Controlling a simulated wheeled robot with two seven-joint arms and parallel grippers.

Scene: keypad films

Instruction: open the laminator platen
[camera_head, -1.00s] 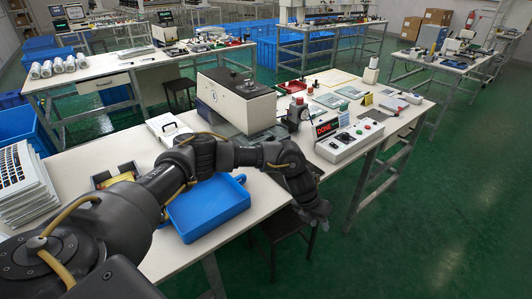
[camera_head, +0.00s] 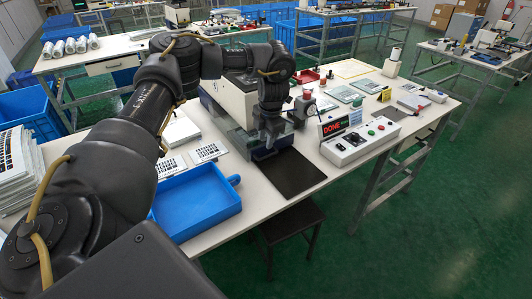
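The laminator (camera_head: 217,97), a cream box-shaped machine, stands on the white bench, with its top and right side largely hidden behind my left arm. A clear, greyish part (camera_head: 240,139) shows low at its front. My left gripper (camera_head: 268,144) points down in front of the machine, close to this part. I cannot tell whether it touches anything, and its fingers are too dark and small to read as open or shut. The platen cannot be made out clearly behind the arm. My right gripper is not in view.
A black mat (camera_head: 293,178) lies at the bench's front edge. A blue tray (camera_head: 195,203) and printed keypad sheets (camera_head: 208,152) lie left of it. A control box (camera_head: 360,143) with a red DONE sign (camera_head: 333,127) stands right. A dark stool (camera_head: 291,221) stands below.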

